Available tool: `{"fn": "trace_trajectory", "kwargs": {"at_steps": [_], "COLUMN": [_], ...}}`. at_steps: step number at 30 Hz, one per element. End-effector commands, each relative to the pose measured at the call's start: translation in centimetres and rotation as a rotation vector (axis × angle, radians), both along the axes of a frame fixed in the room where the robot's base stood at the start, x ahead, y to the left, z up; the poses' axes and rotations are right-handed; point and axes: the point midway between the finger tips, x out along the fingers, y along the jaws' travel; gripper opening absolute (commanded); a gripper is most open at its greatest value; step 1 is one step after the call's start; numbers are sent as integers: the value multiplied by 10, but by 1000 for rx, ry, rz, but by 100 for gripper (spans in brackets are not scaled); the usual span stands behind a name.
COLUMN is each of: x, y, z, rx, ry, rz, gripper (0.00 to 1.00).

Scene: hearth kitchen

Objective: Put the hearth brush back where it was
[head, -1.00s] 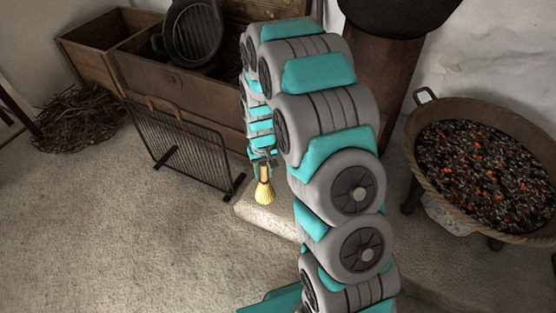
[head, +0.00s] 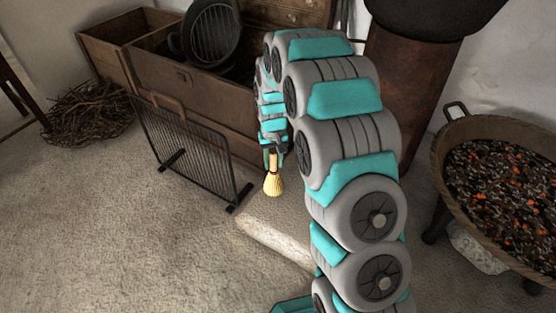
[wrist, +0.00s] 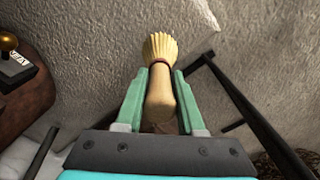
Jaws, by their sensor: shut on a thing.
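The hearth brush (head: 273,184) has a pale handle and yellow bristles. It hangs bristles down from my gripper (head: 271,157) in the head view. In the wrist view the brush (wrist: 161,50) lies between the two green fingers of my gripper (wrist: 161,80), which are shut on its handle. A dark band circles the brush where the bristles begin. In the head view it appears in front of the wooden chest and right of the fire screen. The bristles look clear of the floor. My arm hides part of the area behind the gripper.
A black fire screen (head: 187,150) stands left of the brush, before a wooden chest (head: 170,70) with a ridged pan (head: 210,33). A pale slab (head: 275,240) lies below. A brazier of embers (head: 450,195) stands right. Twigs (head: 90,112) lie left; the left foreground floor is clear.

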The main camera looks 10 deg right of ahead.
Motion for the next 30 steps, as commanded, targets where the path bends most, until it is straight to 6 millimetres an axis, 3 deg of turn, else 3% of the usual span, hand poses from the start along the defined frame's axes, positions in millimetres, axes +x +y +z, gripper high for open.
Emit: {"fn": "trace_trajectory", "kwargs": {"at_steps": [3, 9, 14, 22, 30], "x": [22, 45, 48, 48, 49], "y": [-11, -23, -25, -25, -25], "z": [-4, -5, -7, -40, -40], "rx": [0, 1, 0, 0, 0], "ry": [0, -1, 3, 4, 2], "rz": [-2, -1, -1, 0, 0], "gripper": [0, 0, 0, 0, 0]}}
